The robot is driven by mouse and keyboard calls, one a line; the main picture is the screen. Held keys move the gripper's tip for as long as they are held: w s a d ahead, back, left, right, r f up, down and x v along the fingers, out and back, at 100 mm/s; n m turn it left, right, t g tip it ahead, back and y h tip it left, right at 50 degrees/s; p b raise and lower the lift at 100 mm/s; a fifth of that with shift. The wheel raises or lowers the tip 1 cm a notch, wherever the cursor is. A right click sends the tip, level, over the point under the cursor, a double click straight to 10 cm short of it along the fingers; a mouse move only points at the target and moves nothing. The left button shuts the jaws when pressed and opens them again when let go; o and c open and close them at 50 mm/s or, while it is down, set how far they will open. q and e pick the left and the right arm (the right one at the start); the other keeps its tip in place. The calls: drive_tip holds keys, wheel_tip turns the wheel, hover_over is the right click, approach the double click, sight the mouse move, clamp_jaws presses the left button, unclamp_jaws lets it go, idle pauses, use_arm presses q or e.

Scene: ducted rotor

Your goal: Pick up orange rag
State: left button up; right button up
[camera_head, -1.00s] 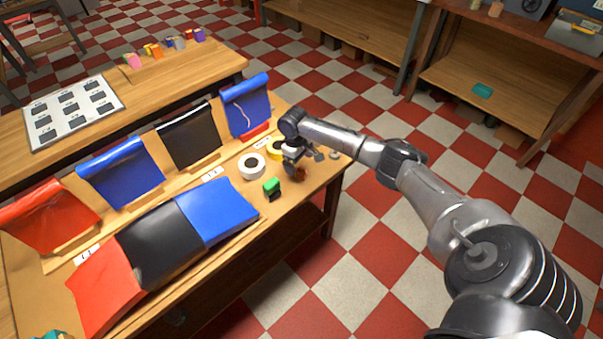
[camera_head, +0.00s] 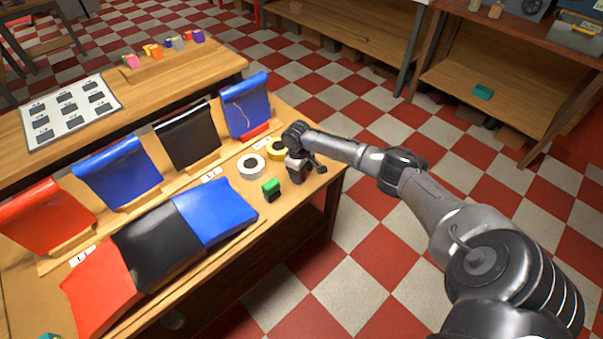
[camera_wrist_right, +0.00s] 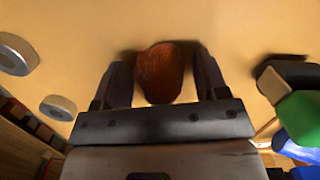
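The orange rag (camera_wrist_right: 160,74) shows as a rounded orange-brown lump on the wooden table in the right wrist view. My right gripper (camera_wrist_right: 161,62) is open, with one finger on each side of the rag. A narrow gap shows between the rag and each finger. In the head view my right gripper (camera_head: 298,174) is low over the right end of the table, and the rag is hidden behind it. My left gripper is not in view.
A green-and-black item (camera_head: 270,189), a white tape roll (camera_head: 251,166) and a yellow tape roll (camera_head: 277,149) lie close to my right gripper. Red, black and blue sheets cover much of the table (camera_head: 222,262) to the left. Grey round pieces (camera_wrist_right: 58,106) lie left in the wrist view.

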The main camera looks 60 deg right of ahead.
drive_tip(key=c, duration=0.5)
drive_tip(key=shift+c, duration=0.2)
drive_tip(key=shift+r, duration=0.45)
wheel_tip(320, 180, up, 4)
drive_tip(key=shift+f+p, duration=0.2)
drive_tip(key=shift+p, duration=0.7)
drive_tip(key=s+r+p, duration=0.4)
drive_tip(key=s+r, duration=0.2)
drive_tip(key=s, duration=0.5)
drive_tip(key=shift+s+d+r, duration=0.25)
drive_tip(key=shift+s+d, duration=0.05)
drive_tip(key=shift+d, duration=0.05)
